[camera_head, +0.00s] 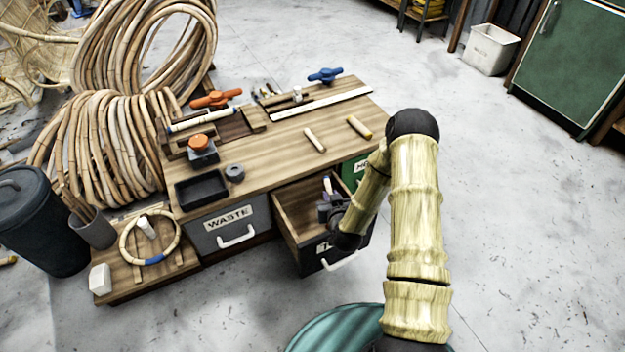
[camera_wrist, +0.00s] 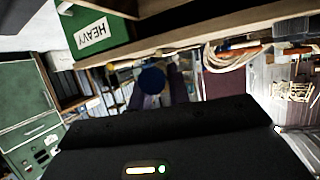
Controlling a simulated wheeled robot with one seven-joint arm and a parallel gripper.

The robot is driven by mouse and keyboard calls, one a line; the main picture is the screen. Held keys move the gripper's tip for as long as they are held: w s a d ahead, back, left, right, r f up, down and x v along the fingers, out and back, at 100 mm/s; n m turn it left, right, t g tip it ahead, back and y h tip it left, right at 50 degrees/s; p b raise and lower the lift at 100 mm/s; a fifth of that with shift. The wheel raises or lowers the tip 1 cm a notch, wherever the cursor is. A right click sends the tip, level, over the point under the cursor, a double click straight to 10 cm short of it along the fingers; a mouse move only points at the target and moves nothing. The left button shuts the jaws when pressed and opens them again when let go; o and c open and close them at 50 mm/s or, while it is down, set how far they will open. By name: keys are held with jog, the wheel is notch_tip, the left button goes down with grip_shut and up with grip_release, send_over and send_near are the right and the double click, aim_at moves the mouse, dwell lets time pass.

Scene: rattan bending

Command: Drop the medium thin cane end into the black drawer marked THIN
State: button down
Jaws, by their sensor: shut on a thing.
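The black drawer (camera_head: 308,262) is pulled open below the bench top. Its label is mostly hidden by my arm, with only a first letter like T showing. My gripper (camera_head: 328,207) is over the open drawer, at its right side. It is shut on a short cane end (camera_head: 327,184) that sticks up from the jaws. In the wrist view a round dark blue end of the cane (camera_wrist: 152,80) shows between the fingers. I cannot tell whether the cane's lower part is below the drawer's rim. The drawer's visible wooden inside looks empty.
Two other cane pieces (camera_head: 315,140) (camera_head: 360,127) lie on the bench top (camera_head: 270,150). A grey WASTE drawer (camera_head: 230,222) is shut to the left. A green drawer (camera_head: 358,170), marked HEAVY in the wrist view (camera_wrist: 92,33), is to the right.

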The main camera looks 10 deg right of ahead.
aim_at(328, 187)
jog(key=shift+a, duration=0.35)
jog(key=shift+w, duration=0.1)
jog(key=shift+w+b, duration=0.5)
jog(key=shift+b, duration=0.45)
jog(key=w+r+n+y+b, duration=0.1)
jog(key=b, duration=0.2)
jog(key=w+r+n+y+b, duration=0.1)
jog(key=w+b, duration=0.1)
jog(key=b, duration=0.2)
jog(key=shift+d+y, duration=0.15)
jog(key=shift+y, duration=0.15)
jog(key=r+n+y+b, duration=0.1)
jog(key=b, duration=0.2)
jog(key=shift+w+d+r, duration=0.1)
jog(key=shift+r, duration=0.05)
jog(key=shift+r+g, duration=0.4)
jog(key=shift+r, duration=0.1)
